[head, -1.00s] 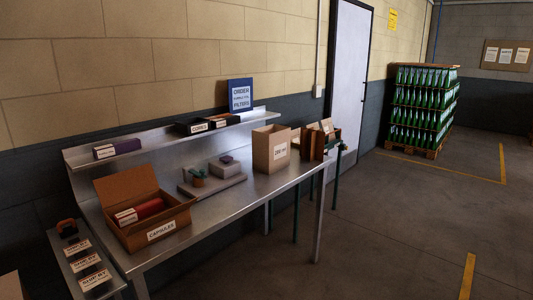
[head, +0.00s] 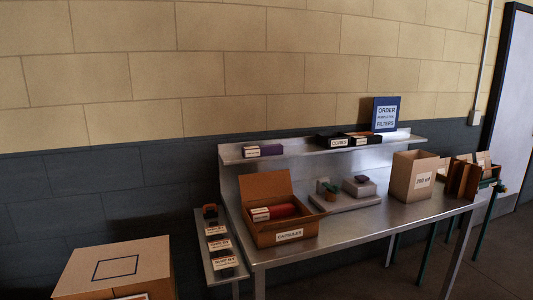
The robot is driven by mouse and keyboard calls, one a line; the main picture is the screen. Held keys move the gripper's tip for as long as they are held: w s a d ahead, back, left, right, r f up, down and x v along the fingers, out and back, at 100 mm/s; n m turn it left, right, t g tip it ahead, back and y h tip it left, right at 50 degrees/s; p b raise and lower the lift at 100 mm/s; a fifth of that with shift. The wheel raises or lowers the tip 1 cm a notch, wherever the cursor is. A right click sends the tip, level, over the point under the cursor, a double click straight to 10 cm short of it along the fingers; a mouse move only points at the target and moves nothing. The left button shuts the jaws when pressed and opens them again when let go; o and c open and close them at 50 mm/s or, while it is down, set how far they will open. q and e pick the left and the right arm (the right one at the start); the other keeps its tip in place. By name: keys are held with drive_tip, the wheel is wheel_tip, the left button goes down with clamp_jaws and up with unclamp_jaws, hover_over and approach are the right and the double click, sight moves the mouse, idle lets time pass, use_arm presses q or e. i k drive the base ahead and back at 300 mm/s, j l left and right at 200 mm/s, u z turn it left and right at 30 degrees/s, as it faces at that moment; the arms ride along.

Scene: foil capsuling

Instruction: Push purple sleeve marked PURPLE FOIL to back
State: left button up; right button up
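The purple sleeve (head: 271,150) lies at the left end of the metal shelf above the bench. A white label is on its near end, too small to read here. Its long side runs along the shelf, and a strip of bare shelf shows in front of it. Neither of my grippers is in the head view.
On the bench (head: 345,235) stand an open CAPSULES box (head: 284,228), a grey block fixture (head: 347,201) and a brown carton (head: 411,178). Dark boxes (head: 332,140) and a blue ORDER FILTERS sign (head: 385,114) are on the shelf. A large carton (head: 118,268) stands at left.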

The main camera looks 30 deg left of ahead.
sight(251, 152)
drive_tip(key=u, duration=0.35)
drive_tip(key=i+u, duration=0.15)
drive_tip(key=u, duration=0.55)
drive_tip(key=i+l, duration=0.05)
